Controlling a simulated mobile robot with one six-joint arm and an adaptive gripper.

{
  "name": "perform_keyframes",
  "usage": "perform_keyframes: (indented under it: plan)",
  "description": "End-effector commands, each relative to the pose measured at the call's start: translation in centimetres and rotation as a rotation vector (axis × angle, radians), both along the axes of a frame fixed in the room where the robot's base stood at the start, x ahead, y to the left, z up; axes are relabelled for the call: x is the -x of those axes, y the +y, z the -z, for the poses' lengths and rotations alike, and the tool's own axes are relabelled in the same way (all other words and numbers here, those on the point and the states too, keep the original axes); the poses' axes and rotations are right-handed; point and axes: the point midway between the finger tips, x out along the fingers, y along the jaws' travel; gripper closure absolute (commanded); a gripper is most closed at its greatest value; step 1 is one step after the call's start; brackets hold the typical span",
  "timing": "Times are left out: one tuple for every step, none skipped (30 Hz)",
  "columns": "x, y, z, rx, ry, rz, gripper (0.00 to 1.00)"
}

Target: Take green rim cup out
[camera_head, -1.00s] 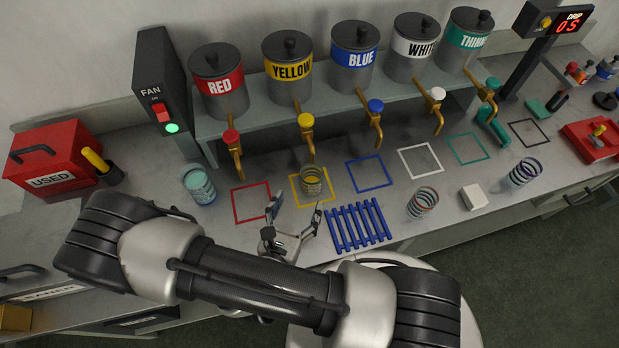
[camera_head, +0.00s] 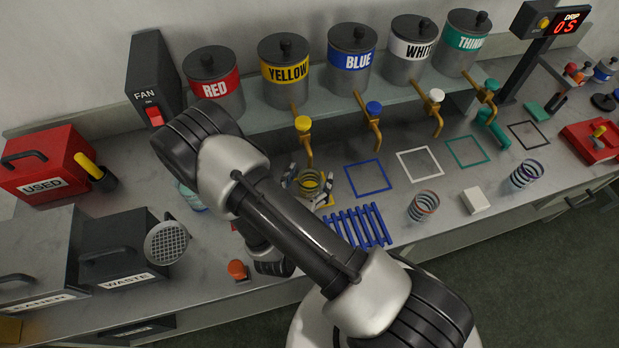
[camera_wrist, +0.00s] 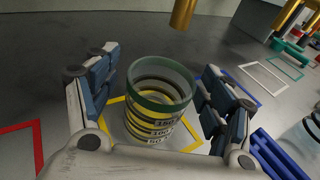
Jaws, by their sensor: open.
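My gripper (camera_wrist: 155,72) is open, with one finger on each side of the cup. Gaps show between the fingers and the cup in the wrist view. In the head view my gripper (camera_head: 308,178) is at the cup, partly behind my arm.
The yellow tap (camera_head: 304,125) hangs just behind and above the cup. A blue slatted rack (camera_head: 358,228) lies to the right. Other cups stand further right, including a red-rimmed one (camera_head: 424,205). The blue square (camera_head: 368,178) is empty.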

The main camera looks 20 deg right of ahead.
Motion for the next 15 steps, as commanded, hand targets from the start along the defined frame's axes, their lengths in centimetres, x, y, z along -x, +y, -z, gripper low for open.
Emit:
perform_keyframes:
  plan:
    - [-0.01,0.02,-0.02,0.000,0.000,0.000,0.25]
    - [-0.01,0.02,-0.02,0.000,0.000,0.000,0.25]
    - [0.00,0.03,-0.02,0.000,0.000,0.000,0.25]
    - [0.01,0.02,-0.02,0.000,0.000,0.000,0.25]
    - [0.01,0.02,-0.02,0.000,0.000,0.000,0.27]
    - [0.02,0.02,-0.03,0.000,0.000,0.000,0.30]
    - [0.02,0.02,-0.02,0.000,0.000,0.000,0.32]
    - [0.02,0.02,-0.02,0.000,0.000,0.000,0.34]
    - [0.03,0.03,-0.02,0.000,0.000,0.000,0.37]
    - [0.03,0.03,-0.02,0.000,0.000,0.000,0.39]
    - [0.03,0.03,-0.02,0.000,0.000,0.000,0.41]
    - [0.03,0.02,-0.02,0.000,0.000,0.000,0.43]
    - [0.03,0.02,-0.02,0.000,0.000,0.000,0.45]
    - [0.03,0.02,-0.02,0.000,0.000,0.000,0.47]
    - [0.03,0.02,-0.02,0.000,0.000,0.000,0.50]
